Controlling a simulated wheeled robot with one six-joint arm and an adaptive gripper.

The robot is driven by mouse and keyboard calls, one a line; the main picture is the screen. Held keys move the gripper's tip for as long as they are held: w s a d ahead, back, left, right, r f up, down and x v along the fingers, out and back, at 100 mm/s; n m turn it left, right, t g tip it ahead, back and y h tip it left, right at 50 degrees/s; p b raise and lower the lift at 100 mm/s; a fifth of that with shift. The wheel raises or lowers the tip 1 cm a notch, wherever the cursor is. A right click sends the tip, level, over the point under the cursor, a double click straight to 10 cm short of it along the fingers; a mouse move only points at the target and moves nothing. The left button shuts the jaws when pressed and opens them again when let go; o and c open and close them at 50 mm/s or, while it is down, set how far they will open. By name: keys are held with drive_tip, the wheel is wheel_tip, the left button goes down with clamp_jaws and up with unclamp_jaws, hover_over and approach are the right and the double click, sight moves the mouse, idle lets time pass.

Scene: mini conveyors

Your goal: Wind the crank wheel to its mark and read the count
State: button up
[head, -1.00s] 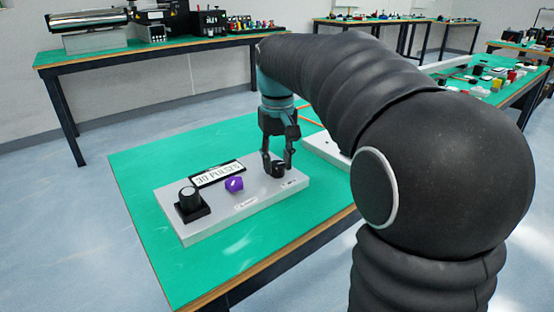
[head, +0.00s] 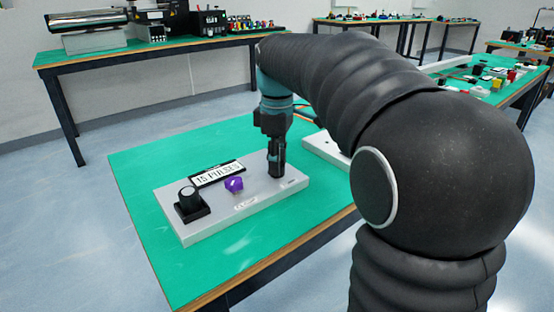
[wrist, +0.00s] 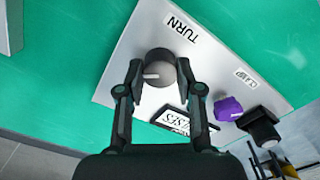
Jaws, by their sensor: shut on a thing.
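The crank wheel is a round grey knob (wrist: 160,66) with a white pointer line, on the pale board (head: 262,212) beside a TURN label (wrist: 180,28). In the wrist view the pointer points left, toward one finger. My gripper (wrist: 159,73) is shut on the knob, one finger on each side. I can make out no clear mark around the knob.
A purple clamp piece (head: 234,184) and a black knob on a square base (head: 190,201) stand on the same board. Another pale board (head: 324,149) lies behind my gripper. The green table (head: 140,165) is clear at left and front.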

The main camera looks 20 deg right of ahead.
drive_tip(key=n, duration=0.5)
drive_tip(key=shift+n, duration=0.3)
drive_tip(key=n, duration=0.5)
drive_tip(key=shift+f, duration=0.1)
idle(0.3)
drive_tip(key=o, duration=1.2)
drive_tip(key=shift+c, duration=0.2)
drive_tip(key=shift+r, duration=0.2)
wheel_tip(320, 180, up, 12)
drive_tip(key=shift+f, duration=0.15)
drive_tip(key=shift+n, duration=0.3)
